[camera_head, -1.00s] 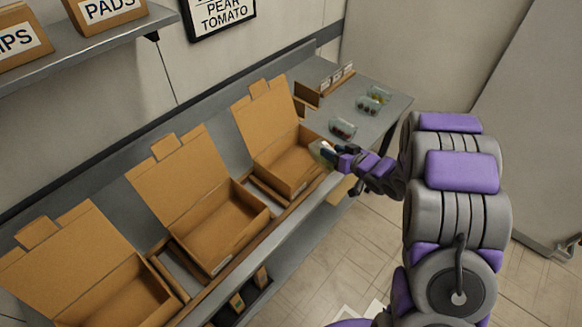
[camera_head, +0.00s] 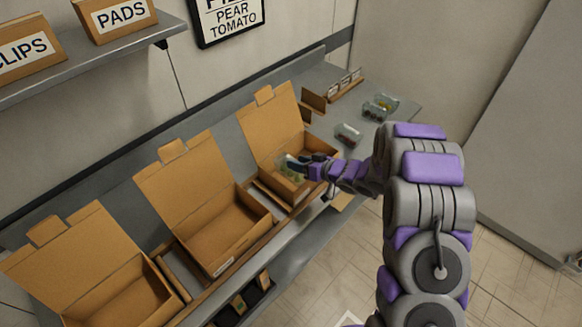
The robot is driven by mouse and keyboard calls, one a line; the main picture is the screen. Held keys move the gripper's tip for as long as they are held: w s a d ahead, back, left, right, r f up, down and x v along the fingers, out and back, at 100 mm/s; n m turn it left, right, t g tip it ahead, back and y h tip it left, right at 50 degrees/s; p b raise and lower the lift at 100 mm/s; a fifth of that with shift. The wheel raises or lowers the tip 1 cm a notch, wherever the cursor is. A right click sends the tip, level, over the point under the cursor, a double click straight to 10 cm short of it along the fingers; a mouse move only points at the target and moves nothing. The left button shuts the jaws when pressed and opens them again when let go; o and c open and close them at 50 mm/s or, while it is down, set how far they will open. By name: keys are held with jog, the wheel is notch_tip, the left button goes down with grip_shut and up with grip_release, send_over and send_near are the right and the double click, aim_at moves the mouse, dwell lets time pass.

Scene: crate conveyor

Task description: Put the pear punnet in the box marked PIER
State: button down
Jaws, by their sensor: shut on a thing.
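My gripper (camera_head: 297,164) is shut on a clear punnet (camera_head: 290,173) with greenish contents, probably the pears. It holds the punnet over the open far-right brown box (camera_head: 268,150), near that box's front side. I cannot tell whether the punnet touches the box floor. Two more open brown boxes stand in line to the left, a middle one (camera_head: 236,240) and a near-left one (camera_head: 147,296). The box labels face away or are too small to read, so I cannot tell which is marked PIER.
A wall sign (camera_head: 228,16) reads PEAR TOMATO.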

jog(key=a, duration=0.1)
jog(key=w+a, duration=0.1)
jog(key=a, duration=0.2)
jog(key=shift+w+f, duration=0.3)
jog(key=shift+f, duration=0.1)
jog(key=f, duration=0.3)
jog(key=shift+a+f+b, duration=0.1)
jog(key=shift+a+b, duration=0.1)
jog(key=shift+b, duration=0.15)
jog(key=shift+d, duration=0.75)
jog(key=shift+a+f, duration=0.55)
jog(key=shift+a, duration=0.15)
jog(key=c, duration=1)
grip_release()
jog(key=shift+d, duration=0.1)
jog(key=o, duration=0.5)
jog(key=shift+d, duration=0.4)
jog(key=shift+c, duration=0.2)
jog(key=shift+o, duration=0.2)
jog(key=shift+a, duration=0.1)
